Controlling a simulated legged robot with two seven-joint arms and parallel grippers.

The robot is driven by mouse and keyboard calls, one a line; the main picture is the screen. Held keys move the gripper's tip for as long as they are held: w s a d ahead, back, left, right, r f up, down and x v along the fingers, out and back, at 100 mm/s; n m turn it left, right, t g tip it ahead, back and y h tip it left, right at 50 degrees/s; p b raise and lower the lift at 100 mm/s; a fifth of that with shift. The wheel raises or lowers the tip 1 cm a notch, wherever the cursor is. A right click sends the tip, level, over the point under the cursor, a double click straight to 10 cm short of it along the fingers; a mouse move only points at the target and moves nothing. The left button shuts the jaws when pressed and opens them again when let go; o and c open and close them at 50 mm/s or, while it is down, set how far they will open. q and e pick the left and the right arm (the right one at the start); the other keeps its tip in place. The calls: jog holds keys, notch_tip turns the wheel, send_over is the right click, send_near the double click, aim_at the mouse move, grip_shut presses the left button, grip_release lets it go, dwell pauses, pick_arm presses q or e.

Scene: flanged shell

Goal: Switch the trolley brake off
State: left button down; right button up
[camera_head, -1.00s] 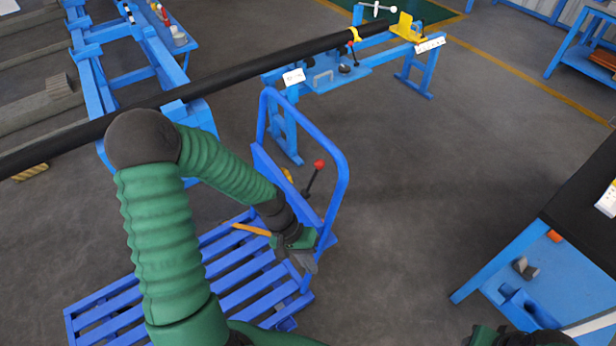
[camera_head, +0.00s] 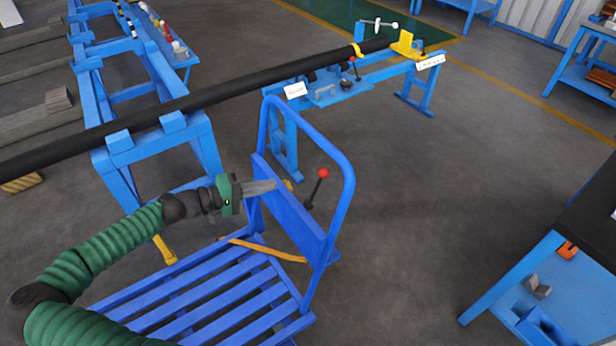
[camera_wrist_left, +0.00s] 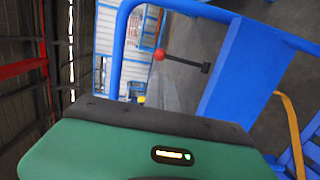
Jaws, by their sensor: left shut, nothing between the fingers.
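The blue trolley (camera_head: 349,190) stands on the floor, with a slatted deck and an upright push frame. Its brake lever has a red knob (camera_head: 323,173) and a dark rod, beside the frame's blue panel on the far side from my left arm. The red knob also shows in the left wrist view (camera_wrist_left: 160,54), at the end of its rod. My left gripper (camera_head: 272,186) is shut and empty, pointing right, close to the frame's left side and apart from the knob. My right gripper is out of view.
A long black pipe (camera_head: 240,88) lies across blue stands behind the trolley. An orange strap (camera_head: 265,248) lies over the deck. A blue workbench (camera_head: 515,275) stands at the right. The floor right of the trolley is clear.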

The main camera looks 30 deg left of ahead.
pick_arm(q)
jog(key=b+x, duration=0.1)
jog(key=x, duration=1.2)
